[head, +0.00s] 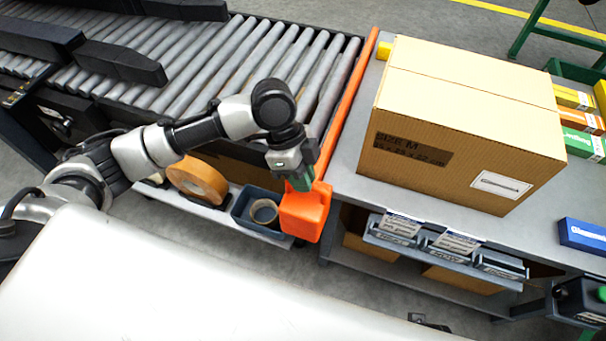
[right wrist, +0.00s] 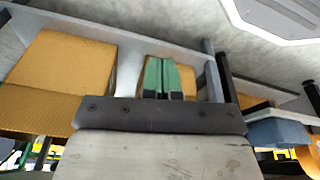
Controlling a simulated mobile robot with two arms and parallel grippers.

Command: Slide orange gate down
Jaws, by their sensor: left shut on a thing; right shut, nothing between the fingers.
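The orange gate (head: 352,98) is a long, thin bar along the right end of the roller conveyor, beside the grey table. A wider orange block (head: 304,214) is at its near end. My left gripper (head: 301,184) reaches down from above and is shut on this block; its green fingers are partly hidden behind the orange. My right gripper (right wrist: 162,77) shows in the right wrist view with its green fingers together and nothing between them. It is not seen in the head view.
A large cardboard box (head: 455,125) stands on the grey table (head: 345,165) right of the gate. The roller conveyor (head: 235,60) is empty near the gate. Below it, a shelf holds a tape roll (head: 197,181) and a blue bin (head: 243,213). Grey bins (head: 446,250) hang under the table edge.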

